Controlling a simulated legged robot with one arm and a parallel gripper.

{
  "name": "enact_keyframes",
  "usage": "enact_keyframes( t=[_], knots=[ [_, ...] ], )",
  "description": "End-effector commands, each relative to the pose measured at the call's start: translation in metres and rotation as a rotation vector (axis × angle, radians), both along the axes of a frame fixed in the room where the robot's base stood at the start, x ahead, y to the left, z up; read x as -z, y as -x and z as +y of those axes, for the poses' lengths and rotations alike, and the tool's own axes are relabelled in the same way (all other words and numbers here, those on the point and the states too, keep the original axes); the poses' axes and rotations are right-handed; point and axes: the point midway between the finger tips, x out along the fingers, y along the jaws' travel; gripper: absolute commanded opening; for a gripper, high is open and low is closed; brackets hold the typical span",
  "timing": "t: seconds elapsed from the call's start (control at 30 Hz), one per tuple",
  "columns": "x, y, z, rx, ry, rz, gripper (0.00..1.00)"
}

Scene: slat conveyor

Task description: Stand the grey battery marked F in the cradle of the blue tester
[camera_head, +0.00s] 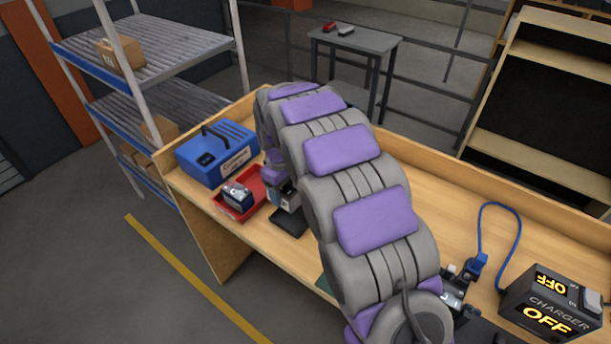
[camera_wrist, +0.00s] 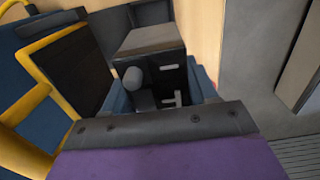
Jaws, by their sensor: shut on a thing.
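My gripper (camera_head: 283,192) is mostly hidden behind my arm in the head view, low over the bench beside the red tray. In the wrist view my gripper (camera_wrist: 160,92) is shut on a dark grey block, which I take for the battery (camera_wrist: 178,72). It shows a round grey stub and white marks, perhaps part of a letter; I cannot read it surely. Blue edges show on both sides of it; I cannot tell whether it touches them. A blue box (camera_head: 232,166) with a black handle, dark panel and label, perhaps the tester, stands at the bench's left end.
A red tray (camera_head: 252,211) holds another battery (camera_head: 237,195). A dark flat item (camera_head: 289,222) lies beside it. A charger (camera_head: 552,308) reading OFF and a blue cable (camera_head: 516,232) are at the right. A shelf rack (camera_head: 150,55) stands behind left.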

Motion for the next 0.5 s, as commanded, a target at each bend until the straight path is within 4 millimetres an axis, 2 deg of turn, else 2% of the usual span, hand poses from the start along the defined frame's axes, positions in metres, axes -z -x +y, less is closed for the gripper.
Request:
enact_keyframes(
  t=[0.17, 0.33, 0.5],
  knots=[
    [0.003, -0.001, -0.015, -0.012, -0.015, 0.003, 0.18],
    [0.014, -0.001, -0.030, -0.010, -0.028, 0.007, 0.18],
    [0.031, -0.002, -0.030, -0.009, -0.029, 0.005, 0.18]
  ],
)
